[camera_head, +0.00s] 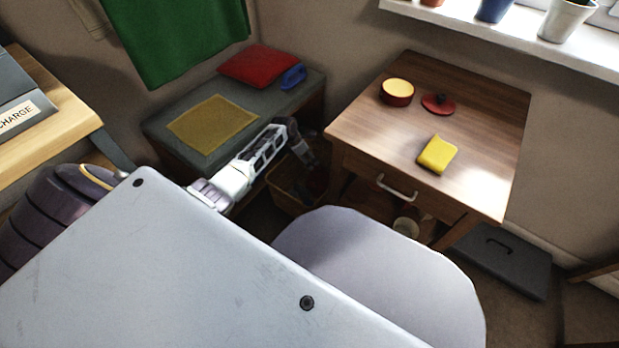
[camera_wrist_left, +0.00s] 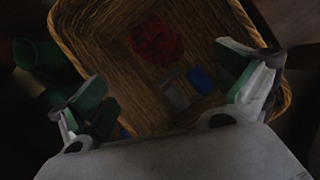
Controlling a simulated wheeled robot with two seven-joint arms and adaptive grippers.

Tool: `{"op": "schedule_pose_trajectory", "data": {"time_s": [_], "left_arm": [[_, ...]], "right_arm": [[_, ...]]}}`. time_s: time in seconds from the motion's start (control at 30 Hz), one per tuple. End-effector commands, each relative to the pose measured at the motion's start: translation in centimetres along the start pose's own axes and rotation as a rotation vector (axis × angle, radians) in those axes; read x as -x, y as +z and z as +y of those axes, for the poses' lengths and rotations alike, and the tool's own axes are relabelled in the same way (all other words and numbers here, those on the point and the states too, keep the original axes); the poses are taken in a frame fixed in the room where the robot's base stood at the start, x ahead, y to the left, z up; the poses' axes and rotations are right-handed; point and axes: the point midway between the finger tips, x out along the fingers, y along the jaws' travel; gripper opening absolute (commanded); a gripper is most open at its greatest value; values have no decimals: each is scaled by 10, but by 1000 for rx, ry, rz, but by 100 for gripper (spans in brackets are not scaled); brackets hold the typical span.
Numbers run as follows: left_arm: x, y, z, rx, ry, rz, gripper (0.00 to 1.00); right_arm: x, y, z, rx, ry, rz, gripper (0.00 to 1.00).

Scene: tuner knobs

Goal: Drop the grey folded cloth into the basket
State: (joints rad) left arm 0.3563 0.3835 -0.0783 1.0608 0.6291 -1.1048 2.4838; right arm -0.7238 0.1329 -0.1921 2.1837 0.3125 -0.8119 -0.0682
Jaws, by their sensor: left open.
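The wicker basket (camera_head: 283,194) stands on the floor beside the dark bench, partly hidden by my left arm. It fills much of the left wrist view (camera_wrist_left: 85,50), seen from above. A small grey item (camera_wrist_left: 177,96), perhaps the grey folded cloth, lies on the basket's bottom; the dim picture does not show its folds. My left gripper (camera_head: 303,148) points down over the basket. In the left wrist view its fingers (camera_wrist_left: 165,80) are spread wide with nothing between them. My right gripper is not in view.
A red crumpled item (camera_wrist_left: 156,43) and a blue item (camera_wrist_left: 201,79) also lie in the basket. The bench (camera_head: 165,140) bears a yellow mat (camera_head: 213,122), a red cushion (camera_head: 258,65) and a blue item (camera_head: 293,76). A wooden drawer table (camera_head: 480,110) stands close on the right.

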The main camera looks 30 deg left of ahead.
Motion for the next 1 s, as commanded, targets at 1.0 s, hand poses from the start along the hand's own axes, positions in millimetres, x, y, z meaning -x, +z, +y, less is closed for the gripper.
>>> {"op": "schedule_pose_trajectory", "data": {"time_s": [1.0], "left_arm": [[68,0,0,-1,1,-1,100]], "right_arm": [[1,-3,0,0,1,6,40]]}}
